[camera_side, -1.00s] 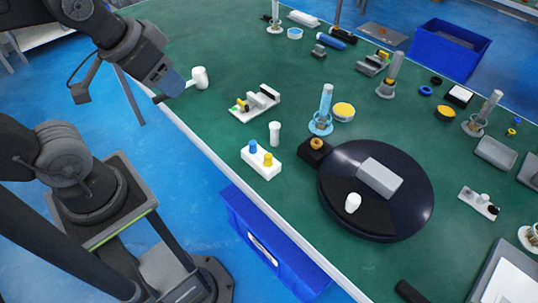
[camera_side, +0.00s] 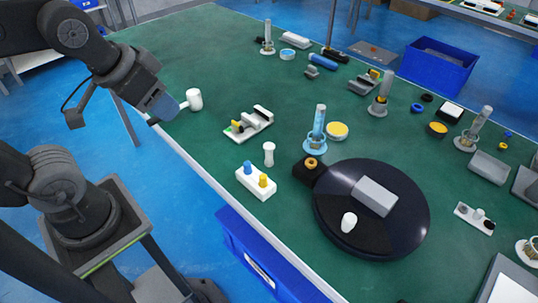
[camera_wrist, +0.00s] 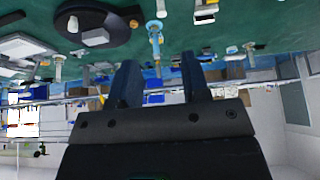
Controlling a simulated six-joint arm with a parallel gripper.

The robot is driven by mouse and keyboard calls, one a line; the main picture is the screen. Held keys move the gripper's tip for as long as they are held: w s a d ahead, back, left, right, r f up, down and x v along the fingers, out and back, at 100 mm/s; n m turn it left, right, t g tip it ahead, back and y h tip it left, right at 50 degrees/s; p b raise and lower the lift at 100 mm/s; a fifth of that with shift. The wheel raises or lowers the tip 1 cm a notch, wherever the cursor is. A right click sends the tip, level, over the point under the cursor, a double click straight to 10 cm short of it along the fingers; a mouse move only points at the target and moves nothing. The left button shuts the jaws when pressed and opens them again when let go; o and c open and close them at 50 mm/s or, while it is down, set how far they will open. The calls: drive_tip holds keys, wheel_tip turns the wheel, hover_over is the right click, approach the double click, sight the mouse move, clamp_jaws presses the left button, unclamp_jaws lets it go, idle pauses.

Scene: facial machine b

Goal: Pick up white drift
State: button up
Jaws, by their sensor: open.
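In the side view, one upright white piece (camera_side: 269,154) with a wider top stands behind the white block with blue and yellow knobs. A short white cylinder (camera_side: 349,222) sits on the round black disc (camera_side: 400,240). The wrist view shows a small white piece on that disc (camera_wrist: 73,24). My gripper (camera_side: 168,108) is at the left, near the table edge and well away from both pieces. In the wrist view, its dark blue fingers (camera_wrist: 162,82) are apart with nothing between them.
The white knobbed block (camera_side: 256,181), a white fixture (camera_side: 249,124) and a clear cylinder stand (camera_side: 317,128) surround the upright white piece. A blue bin (camera_side: 440,66) stands at the back right.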

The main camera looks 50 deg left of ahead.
drive_tip(key=o, duration=0.3)
idle(0.4)
drive_tip(key=m+g, duration=0.6)
drive_tip(key=m, duration=0.9)
hover_over(269, 154)
drive_tip(key=a, duration=0.1)
wheel_tip(269, 154, down, 17)
drive_tip(key=f, duration=0.8)
drive_tip(key=shift+w+a, duration=0.1)
drive_tip(key=shift+w, duration=0.3)
drive_tip(key=shift+w+f, duration=0.1)
drive_tip(key=shift+f, duration=2.55)
